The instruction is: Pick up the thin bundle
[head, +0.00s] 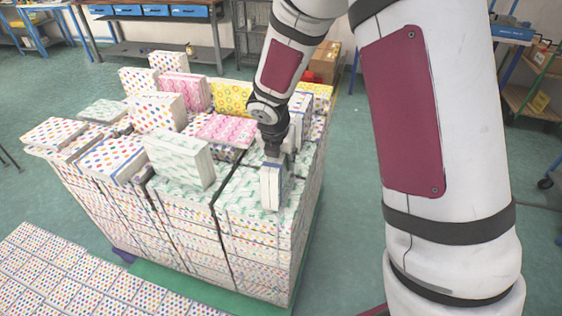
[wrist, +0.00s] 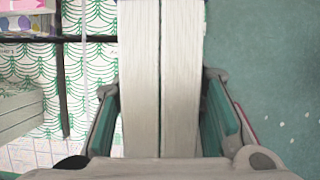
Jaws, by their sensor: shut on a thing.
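My gripper (head: 272,155) is at the right front of a large stack of patterned paper bundles. It is shut on a thin bundle (head: 271,187), which stands on edge with a white and pale green face toward the head camera. In the wrist view the bundle (wrist: 141,75) shows as two white slabs of page edges side by side, between the gripper's two green-padded fingers (wrist: 160,120). The bundle's lower end is close to the green-patterned top of the stack; I cannot tell whether it touches.
A green-and-white bundle (head: 180,160) stands upright to the left. Pink bundles (head: 227,129) and yellow bundles (head: 231,96) are behind. Dark straps run down the stack (head: 180,235). More dotted bundles (head: 60,275) lie at lower left. Open green floor (head: 345,200) is right of the stack.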

